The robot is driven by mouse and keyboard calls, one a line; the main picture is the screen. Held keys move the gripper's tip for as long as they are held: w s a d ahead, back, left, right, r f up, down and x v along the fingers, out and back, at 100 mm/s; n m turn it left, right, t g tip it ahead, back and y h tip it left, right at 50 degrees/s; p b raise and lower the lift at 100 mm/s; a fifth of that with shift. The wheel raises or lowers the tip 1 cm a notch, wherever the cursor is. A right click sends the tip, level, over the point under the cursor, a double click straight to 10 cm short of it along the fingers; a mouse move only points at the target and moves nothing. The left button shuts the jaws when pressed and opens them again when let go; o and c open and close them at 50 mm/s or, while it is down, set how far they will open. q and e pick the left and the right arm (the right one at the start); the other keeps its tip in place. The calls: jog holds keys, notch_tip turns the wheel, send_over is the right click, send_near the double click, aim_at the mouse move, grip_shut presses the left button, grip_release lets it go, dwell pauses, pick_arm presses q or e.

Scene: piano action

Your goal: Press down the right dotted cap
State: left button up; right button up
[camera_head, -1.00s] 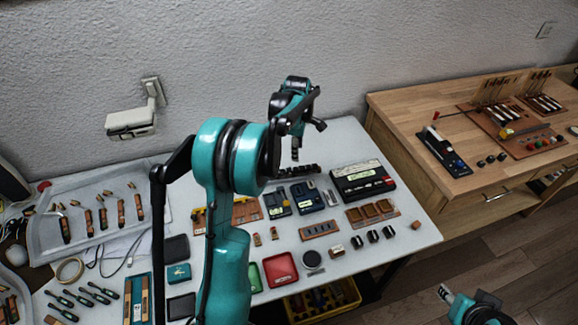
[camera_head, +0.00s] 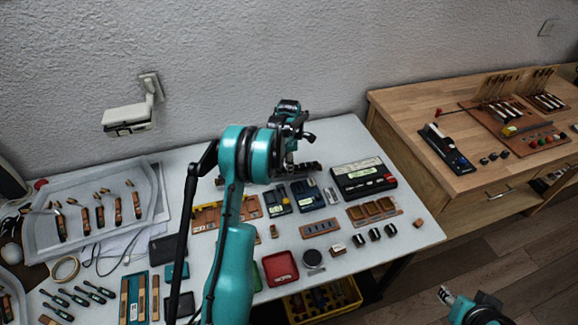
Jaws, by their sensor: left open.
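My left gripper (camera_head: 291,160) points down over the back of the white table, above the row of small dark parts. It is open with nothing visible between its fingers, though they are small and partly covered by my own arm. No cap with dots can be made out at this size. Small dark cylinders (camera_head: 375,234) stand in a row at the table's right front, apart from the gripper. My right gripper (camera_head: 445,293) is at the bottom right over the floor, away from both tables; its jaws are unclear.
Blue-black devices (camera_head: 307,194) and a black box with a light label (camera_head: 363,178) lie near the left gripper. A red tray (camera_head: 281,268) is at the front. A wooden workbench (camera_head: 410,112) stands to the right. My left arm covers part of the table's middle.

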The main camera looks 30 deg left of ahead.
pick_arm(q)
grip_shut()
jog(key=shift+s+d+f+t+y+b, duration=0.1)
jog(key=shift+s+d+t+y+b, duration=0.15)
jog(key=shift+t+y, duration=0.3)
jog(key=shift+s+d+f+t+y+b, duration=0.1)
jog(key=shift+s+d+t+y+b, duration=0.1)
jog(key=shift+t+y, duration=0.3)
jog(key=shift+w+a, duration=0.1)
grip_release()
jog(key=v, duration=1.2)
